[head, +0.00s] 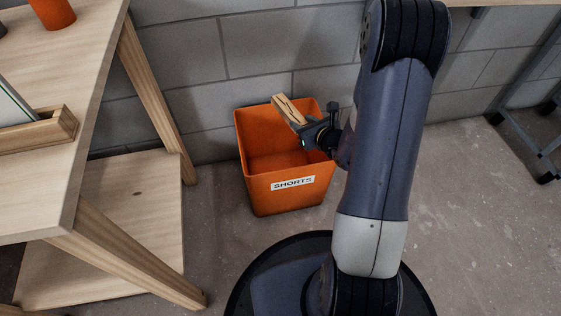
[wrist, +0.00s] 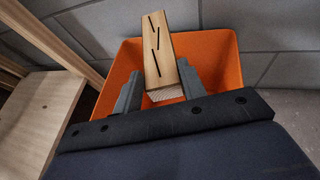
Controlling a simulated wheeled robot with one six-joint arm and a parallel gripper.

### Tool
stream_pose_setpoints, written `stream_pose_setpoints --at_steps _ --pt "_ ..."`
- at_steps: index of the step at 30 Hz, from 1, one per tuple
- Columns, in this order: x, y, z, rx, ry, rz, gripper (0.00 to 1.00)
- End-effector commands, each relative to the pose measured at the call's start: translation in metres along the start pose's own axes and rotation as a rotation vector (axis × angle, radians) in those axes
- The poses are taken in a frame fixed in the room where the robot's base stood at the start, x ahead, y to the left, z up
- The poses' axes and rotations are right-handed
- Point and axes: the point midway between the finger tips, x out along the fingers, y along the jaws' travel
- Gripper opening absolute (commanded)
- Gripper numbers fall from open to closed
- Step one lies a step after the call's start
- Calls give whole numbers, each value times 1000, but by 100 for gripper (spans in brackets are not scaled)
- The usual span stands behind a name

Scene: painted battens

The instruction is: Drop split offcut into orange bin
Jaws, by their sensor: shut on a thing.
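The split offcut (head: 288,108) is a short pale wooden piece with dark cracks along its face. It also shows in the wrist view (wrist: 160,50), between the two grey fingers. My gripper (head: 306,132) is shut on its near end and holds it tilted above the orange bin. The orange bin (head: 257,186) stands on the floor against the wall, with a white "SHORTS" label on its front. Its rim and inner wall show behind the offcut in the wrist view (wrist: 215,60). The visible part of the bin's inside looks empty; my gripper and arm hide its right part.
A wooden workbench (head: 100,60) with a lower shelf (head: 130,215) and slanted legs stands at the left. An orange cup (head: 52,12) and a wooden tray (head: 45,132) are on its top. A grey block wall (head: 265,50) is behind. A dark metal stand (head: 525,130) is at the right.

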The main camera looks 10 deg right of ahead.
Motion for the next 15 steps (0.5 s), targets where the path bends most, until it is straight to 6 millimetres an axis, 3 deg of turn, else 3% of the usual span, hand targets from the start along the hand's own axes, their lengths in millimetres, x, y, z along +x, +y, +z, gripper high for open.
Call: stream_pose_setpoints --at_steps 1,6,15 --pt "4 0 -10 0 0 0 2" --pt "11 0 -25 1 0 -1 2" --pt "12 0 -27 0 -1 -1 2"
